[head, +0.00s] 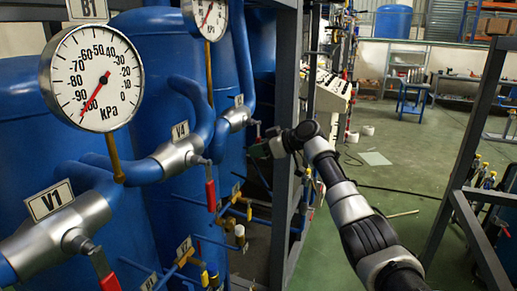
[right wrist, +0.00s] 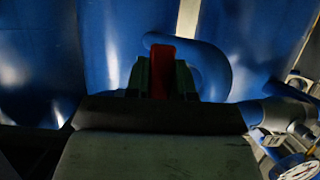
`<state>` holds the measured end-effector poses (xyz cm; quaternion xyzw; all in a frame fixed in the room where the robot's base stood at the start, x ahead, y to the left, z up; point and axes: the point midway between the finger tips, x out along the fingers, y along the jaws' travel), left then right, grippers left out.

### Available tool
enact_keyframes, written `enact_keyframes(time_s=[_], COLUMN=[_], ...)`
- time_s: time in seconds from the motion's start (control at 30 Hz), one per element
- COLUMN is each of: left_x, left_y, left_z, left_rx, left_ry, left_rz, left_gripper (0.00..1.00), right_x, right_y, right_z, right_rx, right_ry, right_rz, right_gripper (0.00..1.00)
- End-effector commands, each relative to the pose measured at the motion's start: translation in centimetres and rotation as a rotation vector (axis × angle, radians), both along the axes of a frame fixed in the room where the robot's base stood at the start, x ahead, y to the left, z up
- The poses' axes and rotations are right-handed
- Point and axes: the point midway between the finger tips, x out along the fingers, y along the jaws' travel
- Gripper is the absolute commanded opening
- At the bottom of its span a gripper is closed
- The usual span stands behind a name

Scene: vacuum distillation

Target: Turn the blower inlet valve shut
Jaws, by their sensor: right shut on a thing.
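My right arm reaches in from the lower right of the head view. Its gripper (head: 260,149) is at the rearmost silver valve (head: 236,119) on the blue pipe. In the right wrist view the gripper (right wrist: 160,82) is shut on a red lever handle (right wrist: 160,68), with blue pipe behind it. In the head view that handle is hidden by the gripper. The label above this valve is too small to read, so I cannot confirm that it is the blower inlet valve. My left gripper is not in view.
Valves labelled V1 (head: 60,233) and V4 (head: 178,157) have red levers hanging down. A large kPa gauge (head: 97,78) stands at the left, close to blue tanks (head: 160,60). A grey frame post (head: 280,210) is beside my right arm. Green floor (head: 400,160) is open to the right.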

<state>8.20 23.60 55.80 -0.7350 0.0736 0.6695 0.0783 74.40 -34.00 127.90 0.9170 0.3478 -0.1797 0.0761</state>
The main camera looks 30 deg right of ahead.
Motion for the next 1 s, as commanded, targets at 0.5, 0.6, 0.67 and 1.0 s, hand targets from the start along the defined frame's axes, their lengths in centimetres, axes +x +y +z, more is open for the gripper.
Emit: enact_keyframes(time_s=[0.5,0.6,0.67,1.0], left_x=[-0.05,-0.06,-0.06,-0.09], left_y=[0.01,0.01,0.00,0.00], left_z=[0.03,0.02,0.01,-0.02], left_rx=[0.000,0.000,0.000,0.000], left_ry=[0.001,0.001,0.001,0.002], left_rz=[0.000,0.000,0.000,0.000], left_gripper=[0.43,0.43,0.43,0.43], right_x=[-0.07,-0.07,-0.06,-0.07], right_y=[0.11,0.11,0.10,0.00], right_z=[-0.25,-0.26,-0.24,-0.07], right_rx=[0.028,0.028,0.027,0.024], right_ry=[0.030,0.030,0.028,0.023], right_rz=[0.001,0.001,0.001,0.001], right_gripper=[0.00,0.28,0.37,0.49])
